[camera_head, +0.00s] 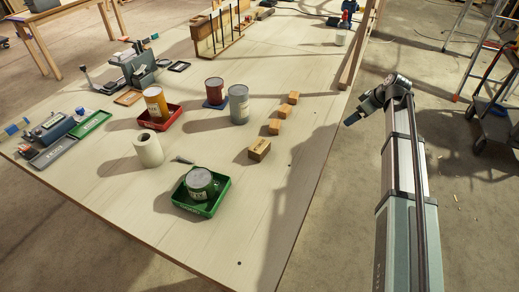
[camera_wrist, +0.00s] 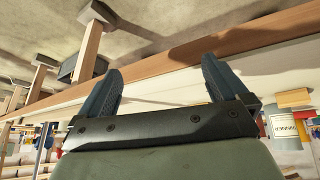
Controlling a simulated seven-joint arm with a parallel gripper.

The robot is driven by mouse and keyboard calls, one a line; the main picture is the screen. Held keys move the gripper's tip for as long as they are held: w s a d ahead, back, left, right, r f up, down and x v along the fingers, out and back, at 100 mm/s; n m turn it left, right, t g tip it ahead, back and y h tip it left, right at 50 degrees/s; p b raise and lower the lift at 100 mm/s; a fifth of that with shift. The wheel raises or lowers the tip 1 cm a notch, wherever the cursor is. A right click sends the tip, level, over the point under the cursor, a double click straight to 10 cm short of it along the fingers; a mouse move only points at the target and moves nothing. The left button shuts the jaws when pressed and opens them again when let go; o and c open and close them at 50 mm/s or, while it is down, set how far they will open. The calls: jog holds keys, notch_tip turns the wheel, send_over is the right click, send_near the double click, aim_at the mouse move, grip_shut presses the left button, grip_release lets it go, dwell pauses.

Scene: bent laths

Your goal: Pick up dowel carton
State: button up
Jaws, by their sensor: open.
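Several small brown cartons stand in a row on the table, right of the cans. The nearest carton (camera_head: 259,149) is the largest and has dark marks on it; three smaller ones, a near one (camera_head: 274,127), a middle one (camera_head: 282,112) and a far one (camera_head: 293,97), lie behind it. I cannot read which is the dowel carton. My gripper (camera_head: 352,118) is beyond the table's right edge, apart from all cartons. In the wrist view its two fingers (camera_wrist: 155,85) are spread with nothing between them. A brown block shape (camera_wrist: 293,98) shows at the right there.
The table (camera_head: 300,170) is bare right of the cartons. A wooden rail (camera_head: 355,50) runs along the far right edge.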

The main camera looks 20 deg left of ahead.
jog(key=shift+n, duration=0.6)
jog(key=s+a+r, duration=0.1)
jog(key=a, duration=0.1)
jog(key=a+r, duration=0.1)
jog(key=a, duration=0.1)
jog(key=s+a+r, duration=0.1)
jog(key=r, duration=0.1)
jog(key=shift+s+a+r, duration=0.1)
jog(key=shift+s+a, duration=0.25)
jog(key=shift+a, duration=0.05)
jog(key=s+a+r+n+g+h, duration=0.15)
jog(key=s+a+r, duration=0.25)
jog(key=s+a, duration=0.6)
notch_tip(320, 180, up, 6)
jog(key=g+h, duration=0.2)
jog(key=h, duration=0.2)
send_over(259, 145)
jog(key=shift+t, duration=0.25)
jog(key=f, duration=0.8)
jog(key=shift+s+f, duration=0.15)
jog(key=shift+s, duration=0.15)
jog(key=shift+w+f, duration=0.2)
jog(key=shift+f, duration=1.25)
jog(key=shift+w+f, duration=0.15)
jog(key=shift+f, duration=1.25)
jog(key=c, duration=1)
jog(key=shift+c, duration=0.2)
